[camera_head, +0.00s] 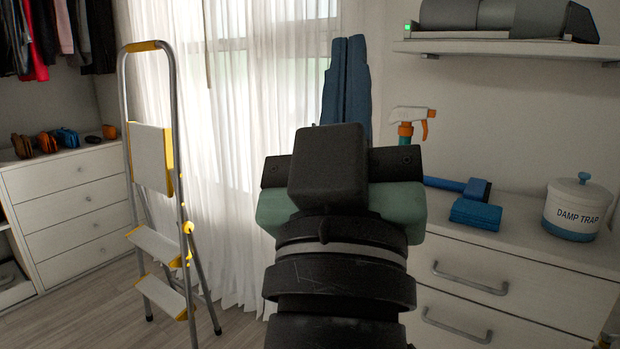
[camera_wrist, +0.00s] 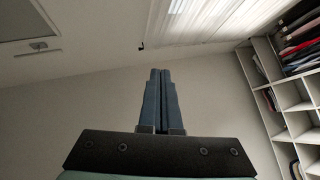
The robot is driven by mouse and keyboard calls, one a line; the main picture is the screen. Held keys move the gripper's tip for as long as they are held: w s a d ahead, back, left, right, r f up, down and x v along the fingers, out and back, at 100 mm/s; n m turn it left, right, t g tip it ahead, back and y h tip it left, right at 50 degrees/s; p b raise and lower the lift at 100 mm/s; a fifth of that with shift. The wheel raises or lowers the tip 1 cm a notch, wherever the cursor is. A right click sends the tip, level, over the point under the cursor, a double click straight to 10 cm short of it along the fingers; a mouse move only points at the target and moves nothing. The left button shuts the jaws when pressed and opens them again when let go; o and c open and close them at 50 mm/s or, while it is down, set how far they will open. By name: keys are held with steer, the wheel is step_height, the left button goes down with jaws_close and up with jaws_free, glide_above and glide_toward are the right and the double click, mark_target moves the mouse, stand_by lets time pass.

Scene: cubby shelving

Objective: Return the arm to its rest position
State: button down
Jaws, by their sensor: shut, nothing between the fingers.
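My gripper (camera_head: 345,80) rises in the middle of the head view, with its blue-grey fingers pointing up past the dark wrist block. It is in the air in front of the curtain and wall. In the wrist view my gripper (camera_wrist: 160,88) shows both fingers side by side, closed together with nothing between them. Behind them are only bare wall and ceiling. The fingers touch nothing.
A white drawer chest (camera_head: 520,293) at right bears a spray bottle (camera_head: 410,122), blue sponge-like blocks (camera_head: 475,213) and a "DAMP TRAP" tub (camera_head: 574,213). A wall shelf (camera_head: 500,47) is above. A stepladder (camera_head: 150,160) stands left, before a curtain (camera_head: 240,150).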

steer(key=s+a+r+t+y, duration=0.1)
steer(key=s+a+r+y, duration=0.2)
steer(key=s, duration=0.2)
step_height(320, 180, up, 36)
steer(key=p, duration=3.5)
steer(key=shift+w+m+p, duration=0.25)
steer(key=shift+m+p, duration=0.15)
steer(key=shift+d, duration=0.1)
